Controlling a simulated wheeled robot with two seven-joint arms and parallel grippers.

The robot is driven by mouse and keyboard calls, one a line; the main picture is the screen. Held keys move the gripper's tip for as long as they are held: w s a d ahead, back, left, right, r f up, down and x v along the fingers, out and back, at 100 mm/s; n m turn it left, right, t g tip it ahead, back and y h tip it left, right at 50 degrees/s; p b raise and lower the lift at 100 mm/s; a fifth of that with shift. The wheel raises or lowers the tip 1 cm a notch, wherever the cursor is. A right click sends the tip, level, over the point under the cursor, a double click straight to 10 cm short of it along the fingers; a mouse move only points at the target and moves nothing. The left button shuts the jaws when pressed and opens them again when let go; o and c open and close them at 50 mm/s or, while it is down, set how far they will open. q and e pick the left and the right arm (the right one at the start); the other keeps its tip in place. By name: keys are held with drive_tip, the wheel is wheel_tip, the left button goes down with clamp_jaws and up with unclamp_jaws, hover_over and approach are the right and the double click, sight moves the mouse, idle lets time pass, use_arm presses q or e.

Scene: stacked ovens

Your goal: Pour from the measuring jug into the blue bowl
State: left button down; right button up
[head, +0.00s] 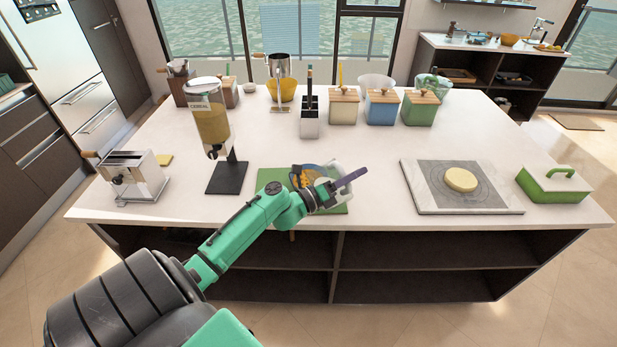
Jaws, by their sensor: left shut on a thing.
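My left gripper (324,192) reaches over the near edge of the island and is shut on a pale, see-through thing that looks like the measuring jug (334,170). The jug is small here and partly covered by the gripper. A blue bowl (300,172) with something orange-yellow by it shows just behind and left of the gripper, at the green board (270,177). The gripper hides much of the bowl, so I cannot tell its contents or the gap between jug and bowl. A purple bar (350,178) sticks out right of the gripper. My right gripper is out of view.
A dispenser (211,125) on a black base and a metal toaster (134,176) stand left. A marble board (425,180) with a yellow round and a green lidded dish (553,186) lie right. Canisters (382,106) line the back. The counter between green and marble boards is clear.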

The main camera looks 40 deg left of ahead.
use_arm(q)
drive_tip(key=s+d+f+m+g+b, duration=0.2)
drive_tip(key=d+f+m, duration=0.6)
drive_tip(key=m, duration=0.2)
drive_tip(key=shift+f+h, duration=0.2)
drive_tip(key=shift+h, duration=0.1)
wheel_tip(320, 180, up, 5)
drive_tip(key=p, duration=0.4)
drive_tip(key=shift+s+p, duration=0.1)
drive_tip(key=shift+p, duration=0.25)
idle(0.4)
